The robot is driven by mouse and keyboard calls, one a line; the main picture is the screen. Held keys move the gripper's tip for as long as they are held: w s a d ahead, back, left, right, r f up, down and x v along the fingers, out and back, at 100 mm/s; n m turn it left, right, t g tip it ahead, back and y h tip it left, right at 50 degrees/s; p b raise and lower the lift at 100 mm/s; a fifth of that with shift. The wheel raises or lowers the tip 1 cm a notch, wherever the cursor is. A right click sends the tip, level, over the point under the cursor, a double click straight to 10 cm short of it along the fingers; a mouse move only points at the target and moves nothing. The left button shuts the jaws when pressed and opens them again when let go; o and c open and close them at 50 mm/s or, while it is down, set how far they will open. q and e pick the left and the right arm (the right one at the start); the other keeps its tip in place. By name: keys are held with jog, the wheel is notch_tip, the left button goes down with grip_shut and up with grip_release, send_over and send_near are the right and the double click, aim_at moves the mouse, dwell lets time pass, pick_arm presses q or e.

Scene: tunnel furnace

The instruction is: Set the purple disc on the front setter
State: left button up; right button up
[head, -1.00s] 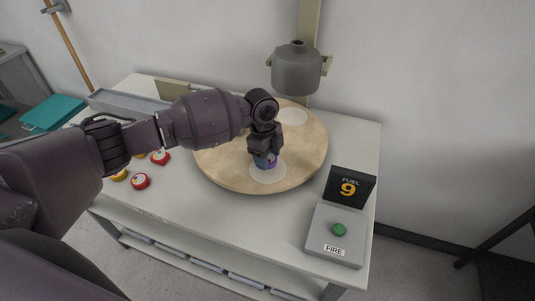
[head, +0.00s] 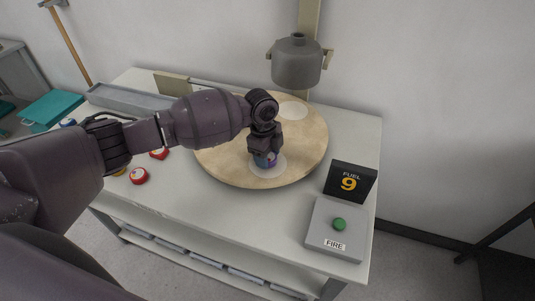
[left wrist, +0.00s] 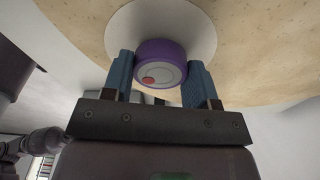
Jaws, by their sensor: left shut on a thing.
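The purple disc (left wrist: 160,64) is between the blue fingertips of my left gripper (left wrist: 158,82) in the left wrist view, with a pale face and a red spot. My left gripper (head: 265,158) is shut on it over the front white setter (head: 268,171) on the round wooden turntable (head: 220,166). In the head view the disc is mostly hidden by the fingers. I cannot tell whether the disc touches the setter. My right gripper is not in view.
Another white setter (head: 293,109) lies at the turntable's back. A grey furnace bell (head: 297,62) hangs above. Red discs (head: 139,176) lie left of the turntable.

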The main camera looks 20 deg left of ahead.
pick_arm(q)
jog(key=shift+f, duration=0.3)
jog(key=o, duration=1)
jog(key=shift+o, duration=0.2)
jog(key=shift+r, duration=0.1)
notch_tip(320, 180, up, 11)
jog(key=a, duration=0.1)
jog(key=shift+w+a+f, duration=0.15)
jog(key=shift+w+f, duration=0.05)
jog(key=shift+s+f, duration=0.1)
